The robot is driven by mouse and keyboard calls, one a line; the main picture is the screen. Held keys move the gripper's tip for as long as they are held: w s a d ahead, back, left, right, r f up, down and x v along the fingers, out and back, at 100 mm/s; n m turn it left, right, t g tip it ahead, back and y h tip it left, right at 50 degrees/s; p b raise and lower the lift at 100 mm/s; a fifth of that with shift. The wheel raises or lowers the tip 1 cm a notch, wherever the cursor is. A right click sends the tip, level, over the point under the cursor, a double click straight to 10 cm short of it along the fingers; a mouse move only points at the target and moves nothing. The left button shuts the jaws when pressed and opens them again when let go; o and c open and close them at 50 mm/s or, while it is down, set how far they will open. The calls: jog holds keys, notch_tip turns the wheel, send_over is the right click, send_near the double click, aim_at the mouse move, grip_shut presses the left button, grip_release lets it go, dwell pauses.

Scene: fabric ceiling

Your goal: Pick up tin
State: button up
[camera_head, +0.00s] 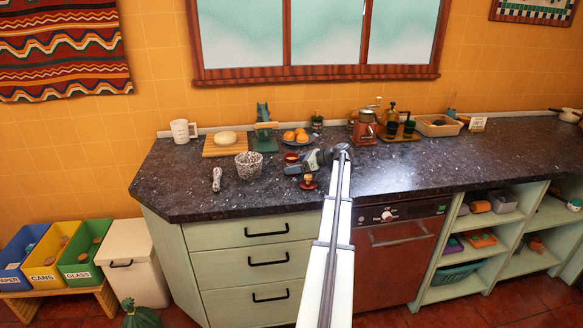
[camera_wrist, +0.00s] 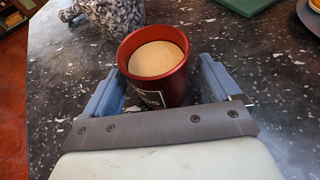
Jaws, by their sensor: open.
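The tin (camera_wrist: 176,90) is a red-brown round container with a dark label and a pale beige round top inside its rim. It stands upright on the dark speckled counter. In the head view the tin (camera_head: 291,157) shows small, just left of my gripper (camera_head: 300,162). In the wrist view my gripper (camera_wrist: 160,84) is open, with one blue-grey finger on each side of the tin. Gaps show between the fingers and the tin's wall. The tin's lower part is hidden behind the gripper's front edge.
A speckled pot (camera_head: 248,165) stands left of the tin, with a green board (camera_head: 265,142) and a plate of oranges (camera_head: 296,138) behind. A small red-and-dark object (camera_head: 308,183) sits close in front of my gripper. The counter's front left is mostly clear.

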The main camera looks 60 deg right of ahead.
jog(key=shift+x, duration=1.2)
jog(key=c, duration=1.2)
jog(key=shift+o, duration=0.2)
jog(key=shift+r, duration=0.15)
notch_tip(320, 180, up, 10)
